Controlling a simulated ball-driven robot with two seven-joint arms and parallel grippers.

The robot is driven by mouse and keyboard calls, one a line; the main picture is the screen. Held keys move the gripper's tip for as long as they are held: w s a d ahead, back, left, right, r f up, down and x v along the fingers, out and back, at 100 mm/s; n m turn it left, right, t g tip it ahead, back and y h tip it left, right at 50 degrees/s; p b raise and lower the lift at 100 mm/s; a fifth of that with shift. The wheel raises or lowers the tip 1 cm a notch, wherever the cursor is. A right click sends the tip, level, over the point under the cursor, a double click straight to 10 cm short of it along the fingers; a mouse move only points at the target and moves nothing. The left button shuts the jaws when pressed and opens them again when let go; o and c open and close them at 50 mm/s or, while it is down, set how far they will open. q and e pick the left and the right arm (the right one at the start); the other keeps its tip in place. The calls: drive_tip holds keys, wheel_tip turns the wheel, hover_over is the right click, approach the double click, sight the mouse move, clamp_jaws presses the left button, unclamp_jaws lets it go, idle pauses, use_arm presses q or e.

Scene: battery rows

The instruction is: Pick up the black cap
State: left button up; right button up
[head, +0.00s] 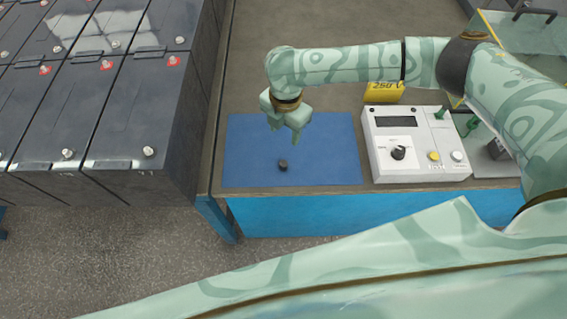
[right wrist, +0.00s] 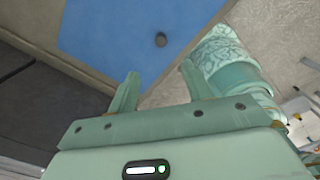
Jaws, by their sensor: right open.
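The black cap (head: 283,165) is a small dark cylinder on the blue mat (head: 245,145), toward the mat's front edge in the head view. It also shows in the right wrist view (right wrist: 160,40), beyond the fingertips and between their lines. My right gripper (head: 286,138) is above the mat, above and apart from the cap. Its two fingers stand open and empty in the right wrist view (right wrist: 159,82). My left gripper is not in view.
A white meter box (head: 415,160) with a knob and buttons stands right of the mat, with a yellow "250 V" sign (head: 384,91) behind it. Rows of dark batteries (head: 120,120) stand at the left. The mat around the cap is clear.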

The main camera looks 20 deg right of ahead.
drive_tip(key=b, duration=0.4)
hover_over(283, 163)
drive_tip(key=d, duration=0.1)
drive_tip(key=f, duration=1)
drive_tip(key=shift+w+f, duration=0.25)
drive_tip(key=shift+f, duration=0.05)
drive_tip(key=f, duration=0.2)
drive_tip(key=f+b, duration=0.1)
drive_tip(key=a+f+b, duration=0.1)
drive_tip(key=f, duration=0.1)
drive_tip(key=shift+s+f, duration=0.2)
drive_tip(key=shift+f, duration=0.1)
drive_tip(key=shift+r, duration=0.1)
drive_tip(key=c, duration=1)
